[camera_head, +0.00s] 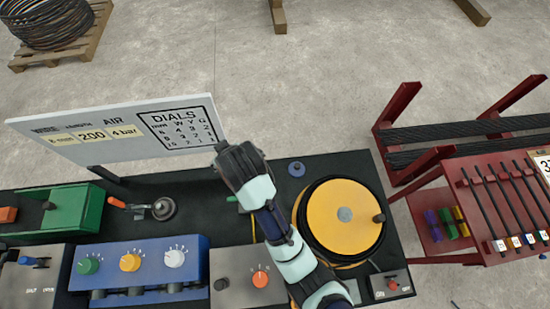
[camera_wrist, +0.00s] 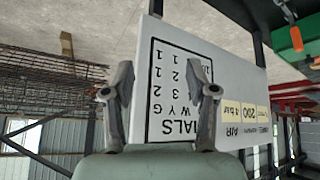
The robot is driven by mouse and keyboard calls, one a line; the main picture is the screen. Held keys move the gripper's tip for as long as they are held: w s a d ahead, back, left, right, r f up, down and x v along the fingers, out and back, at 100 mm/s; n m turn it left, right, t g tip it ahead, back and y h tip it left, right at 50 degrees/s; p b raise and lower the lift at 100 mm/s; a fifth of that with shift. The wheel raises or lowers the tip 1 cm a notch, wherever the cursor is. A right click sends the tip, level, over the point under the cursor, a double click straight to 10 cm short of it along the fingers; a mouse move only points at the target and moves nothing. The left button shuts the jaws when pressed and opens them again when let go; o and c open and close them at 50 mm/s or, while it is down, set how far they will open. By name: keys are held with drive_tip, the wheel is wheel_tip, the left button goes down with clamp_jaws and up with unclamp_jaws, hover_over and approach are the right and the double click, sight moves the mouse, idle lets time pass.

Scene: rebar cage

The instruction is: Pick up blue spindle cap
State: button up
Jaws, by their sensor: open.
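A small blue cap (camera_head: 296,169), which looks like the spindle cap, sits on the dark bench top just behind the yellow reel (camera_head: 322,234). My gripper (camera_head: 221,149) is to the left of the cap, apart from it, near the lower right edge of the DIALS board (camera_head: 110,130). In the wrist view my gripper (camera_wrist: 164,90) has its two fingers spread with nothing between them, and the board (camera_wrist: 180,65) shows behind them. The cap is not visible in the wrist view.
A grey spindle end (camera_head: 345,214) shows at the reel's centre. A blue dial box (camera_head: 140,272), a grey dial box (camera_head: 245,278) and a green tray (camera_head: 60,215) stand on the bench. A red rack (camera_head: 480,190) stands at right. Bare bench surrounds the cap.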

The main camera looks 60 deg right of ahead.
drive_tip(key=s+d+f+m+g+b, duration=0.25)
drive_tip(key=d+f+b, duration=0.35)
drive_tip(key=d+f, duration=0.5)
drive_tip(key=m+g+y+b, duration=0.1)
drive_tip(key=g+y+b, duration=0.25)
drive_tip(key=b, duration=0.35)
hover_over(298, 166)
drive_tip(key=shift+h, duration=0.45)
wheel_tip(298, 166, down, 12)
drive_tip(key=shift+d, duration=0.15)
drive_tip(key=shift+s+r, duration=0.1)
drive_tip(key=f, duration=0.4)
drive_tip(key=f+b, duration=0.1)
drive_tip(key=f, duration=0.2)
drive_tip(key=shift+a+f, duration=0.2)
drive_tip(key=shift+f, duration=0.2)
clamp_jaws()
